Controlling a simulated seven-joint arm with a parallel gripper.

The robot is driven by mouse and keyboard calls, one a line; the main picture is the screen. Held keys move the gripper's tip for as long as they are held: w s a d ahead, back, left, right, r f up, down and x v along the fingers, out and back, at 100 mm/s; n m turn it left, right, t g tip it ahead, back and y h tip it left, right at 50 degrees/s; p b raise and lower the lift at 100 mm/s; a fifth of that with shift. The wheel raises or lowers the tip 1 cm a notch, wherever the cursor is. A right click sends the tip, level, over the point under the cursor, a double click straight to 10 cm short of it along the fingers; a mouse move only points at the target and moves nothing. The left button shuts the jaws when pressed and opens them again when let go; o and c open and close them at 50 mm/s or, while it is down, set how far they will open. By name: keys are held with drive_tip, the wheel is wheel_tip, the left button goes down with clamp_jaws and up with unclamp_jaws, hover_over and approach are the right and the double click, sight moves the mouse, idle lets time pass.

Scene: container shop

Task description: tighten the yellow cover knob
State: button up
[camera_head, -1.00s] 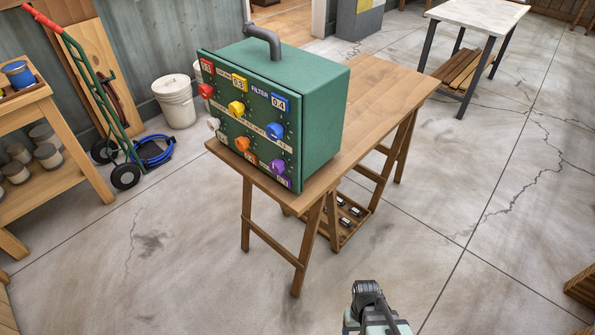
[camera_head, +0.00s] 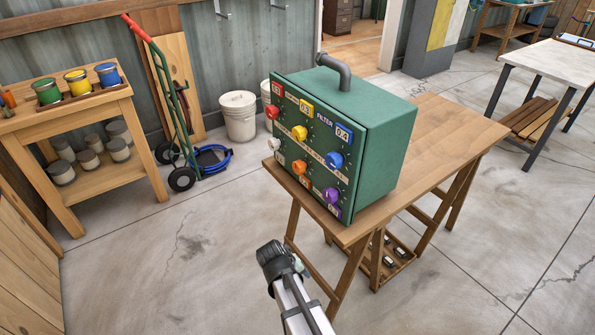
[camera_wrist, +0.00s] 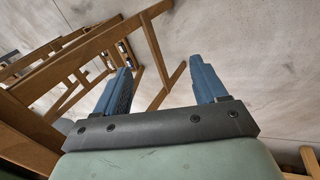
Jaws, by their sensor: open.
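The green filter box (camera_head: 392,150) stands on a wooden trestle table in the head view, its knob panel facing left. The yellow knob (camera_head: 300,132) is in the upper row of the panel, between a red knob (camera_head: 272,112) and a blue knob (camera_head: 335,160). Below are a white knob (camera_head: 274,144), an orange knob (camera_head: 299,167) and a purple knob (camera_head: 331,196). My gripper (camera_wrist: 162,85) is open and empty in the wrist view, its blue fingers apart. In the head view my arm is in front of the table, below and apart from the panel. The fingertips are hidden there.
The trestle table (camera_head: 455,132) has free top to the right of the box. A shelf bench (camera_head: 98,103) with paint cans, a hand truck (camera_head: 190,140) and a white bucket (camera_head: 239,118) stand at the left. Table legs and rails show close by in the wrist view.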

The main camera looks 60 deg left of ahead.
drive_tip(key=s+a+r+n+t+y, duration=0.25)
drive_tip(key=s+a+r, duration=0.25)
drive_tip(key=a+r, duration=0.6)
drive_tip(key=n+t+h, duration=0.2)
drive_tip(key=n+t, duration=1)
drive_tip(key=n, duration=0.3)
approach(296, 136)
drive_tip(key=s, duration=0.3)
drive_tip(key=w+n, duration=0.1)
drive_tip(key=w, duration=0.3)
drive_tip(key=w+n, duration=0.1)
drive_tip(key=w, duration=0.4)
drive_tip(key=w+n, duration=0.2)
drive_tip(key=w, duration=0.2)
drive_tip(key=shift+w+a+r+g+h, duration=0.2)
drive_tip(key=shift+w+a+g+h, duration=0.05)
drive_tip(key=shift+c, duration=0.3)
